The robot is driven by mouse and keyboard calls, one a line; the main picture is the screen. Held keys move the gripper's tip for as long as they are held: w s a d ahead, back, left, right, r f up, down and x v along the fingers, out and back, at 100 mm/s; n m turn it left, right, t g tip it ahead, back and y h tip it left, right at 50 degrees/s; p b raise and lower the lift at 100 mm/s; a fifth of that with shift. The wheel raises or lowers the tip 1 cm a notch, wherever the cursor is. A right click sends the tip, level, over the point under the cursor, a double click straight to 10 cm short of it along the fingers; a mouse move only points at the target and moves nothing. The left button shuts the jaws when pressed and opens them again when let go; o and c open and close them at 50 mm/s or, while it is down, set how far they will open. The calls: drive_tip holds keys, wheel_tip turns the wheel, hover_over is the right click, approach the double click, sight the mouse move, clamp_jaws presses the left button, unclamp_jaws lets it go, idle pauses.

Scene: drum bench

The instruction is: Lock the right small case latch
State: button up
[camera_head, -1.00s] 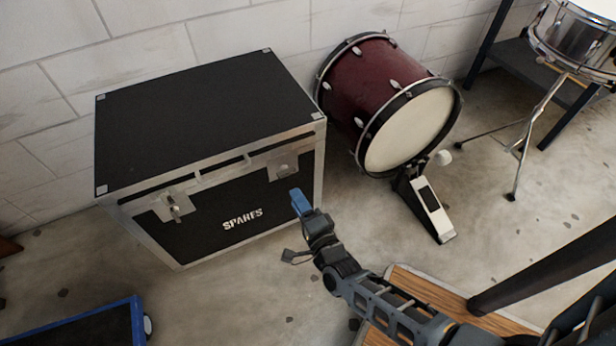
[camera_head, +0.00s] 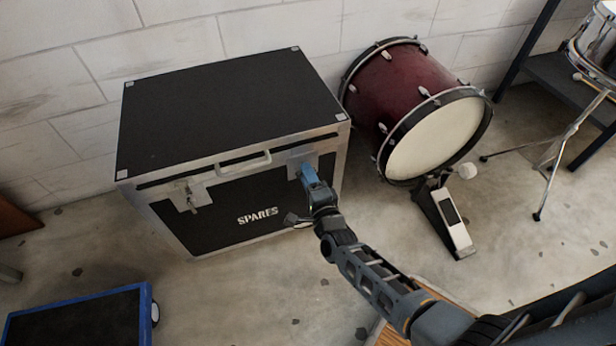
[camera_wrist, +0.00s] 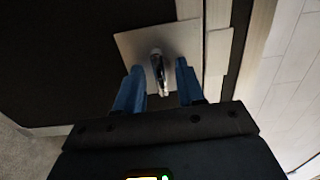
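A black case (camera_head: 220,110) with metal edges and "SPARES" on its front stands on the floor, lid down. Its right latch (camera_head: 294,165) is mostly hidden behind my gripper in the head view. In the wrist view its metal plate (camera_wrist: 185,38) shows, with a small metal lever (camera_wrist: 157,66) standing out from it. My gripper (camera_head: 309,174) is at this latch. In the wrist view my gripper's blue fingers (camera_wrist: 158,84) are apart, one on each side of the lever's end. I see gaps between lever and fingers.
The case's left latch (camera_head: 189,196) and a handle (camera_head: 244,165) are on the same front. A dark red bass drum (camera_head: 400,85) with a pedal (camera_head: 446,218) stands right of the case. A blue-edged dolly (camera_head: 80,297) lies at the lower left. Bare floor lies in front.

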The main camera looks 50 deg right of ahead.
clamp_jaws()
drive_tip(key=shift+n, duration=0.4)
drive_tip(key=n+p, duration=0.2)
drive_tip(key=n, duration=1.5)
idle(0.3)
drive_tip(key=shift+n, duration=0.4)
